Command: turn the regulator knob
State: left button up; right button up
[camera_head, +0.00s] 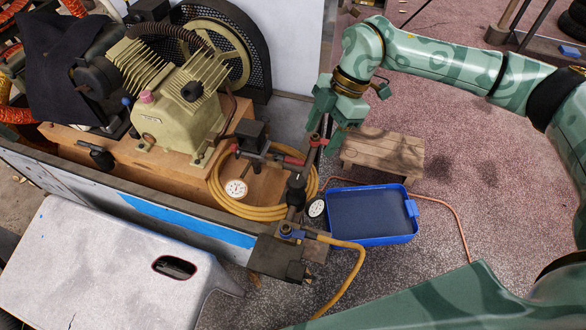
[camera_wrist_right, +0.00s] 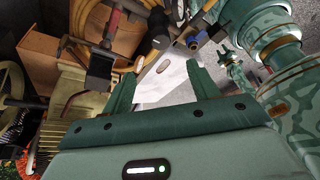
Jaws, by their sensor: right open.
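The regulator knob (camera_head: 296,184) is a black, upright knob on the pipework at the cart's front right corner, between two round white gauges. It seems to be the black cylinder (camera_wrist_right: 159,24) beyond the fingers in the right wrist view. My right gripper (camera_head: 325,136) is open, with its fingers pointing down, above and to the right of the knob and apart from it. In the wrist view my right gripper (camera_wrist_right: 161,86) has nothing between its fingertips that I can see held. My left gripper does not show clearly in either view.
The left gauge (camera_head: 236,189) and right gauge (camera_head: 317,208) flank the knob. A red-marked pipe (camera_head: 294,160) runs close to my fingers. A yellow hose (camera_head: 347,275) leaves a blue-handled valve (camera_head: 287,230). A blue tray (camera_head: 413,208) and wooden stool (camera_head: 385,151) stand right of the cart.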

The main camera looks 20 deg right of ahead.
jog(key=b, duration=0.1)
send_near(297, 180)
jog(key=f, duration=0.1)
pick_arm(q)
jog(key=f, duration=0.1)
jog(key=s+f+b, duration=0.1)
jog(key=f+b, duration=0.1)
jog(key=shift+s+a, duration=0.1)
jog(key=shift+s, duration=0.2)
pick_arm(e)
jog(key=x, duration=0.9)
jog(key=shift+s+a+f, duration=0.1)
jog(key=shift+a, duration=0.2)
jog(key=c, duration=1)
